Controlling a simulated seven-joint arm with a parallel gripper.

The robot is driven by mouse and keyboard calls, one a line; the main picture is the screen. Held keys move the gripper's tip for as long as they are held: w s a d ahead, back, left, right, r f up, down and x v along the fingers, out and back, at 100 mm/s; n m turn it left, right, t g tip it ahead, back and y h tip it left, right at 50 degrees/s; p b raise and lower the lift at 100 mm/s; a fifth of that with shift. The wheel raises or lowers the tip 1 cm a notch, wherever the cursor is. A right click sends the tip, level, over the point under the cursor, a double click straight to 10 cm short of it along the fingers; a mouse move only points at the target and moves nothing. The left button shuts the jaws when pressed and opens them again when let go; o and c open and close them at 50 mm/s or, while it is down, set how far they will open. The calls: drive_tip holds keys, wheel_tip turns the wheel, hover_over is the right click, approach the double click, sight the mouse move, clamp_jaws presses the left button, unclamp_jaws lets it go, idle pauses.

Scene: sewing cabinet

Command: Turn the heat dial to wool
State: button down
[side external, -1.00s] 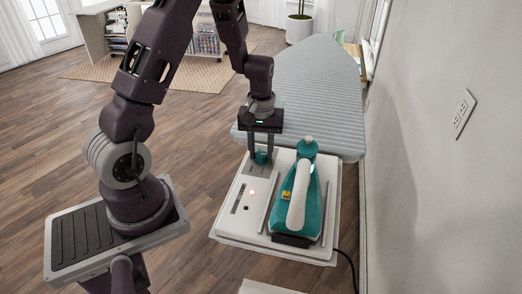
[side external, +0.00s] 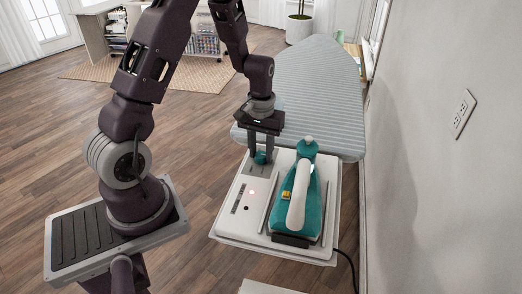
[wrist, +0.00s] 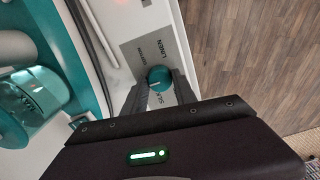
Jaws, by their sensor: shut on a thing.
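The heat dial (side external: 261,158) is a small round teal knob on the grey label plate at the far left of the iron's white base. In the wrist view the dial (wrist: 158,74) has a pale pointer mark on its top. My gripper (side external: 260,156) points down with one finger on each side of the dial and is shut on it. The word LINEN (wrist: 170,53) reads clearly beside the dial, with a smaller word next to it. A label starting with S is partly covered by the fingers. I cannot make out a wool label.
The teal and white iron (side external: 297,199) rests on the base (side external: 228,224) just right of my gripper. The striped ironing board (side external: 315,90) extends behind. A wall with a power outlet (side external: 464,113) is at right.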

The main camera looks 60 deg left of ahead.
sight(261, 154)
drive_tip(key=c, duration=1)
unclamp_jaws()
wheel_tip(261, 154, up, 7)
drive_tip(key=shift+r, duration=0.1)
drive_tip(key=s+d+r+m+t, duration=0.2)
drive_tip(key=s+d+r, duration=0.1)
drive_tip(key=d+r, duration=0.55)
drive_tip(key=s+d+r+m+t, duration=0.1)
drive_tip(key=s+d+r+m, duration=0.1)
drive_tip(key=s, duration=0.5)
drive_tip(key=s+d+r+m+t, duration=0.2)
drive_tip(key=s+d+r+m, duration=0.1)
drive_tip(key=s+r, duration=0.3)
drive_tip(key=shift+s+d+m+t, duration=0.3)
drive_tip(key=shift+s+d, duration=0.1)
drive_tip(key=shift+s, duration=0.55)
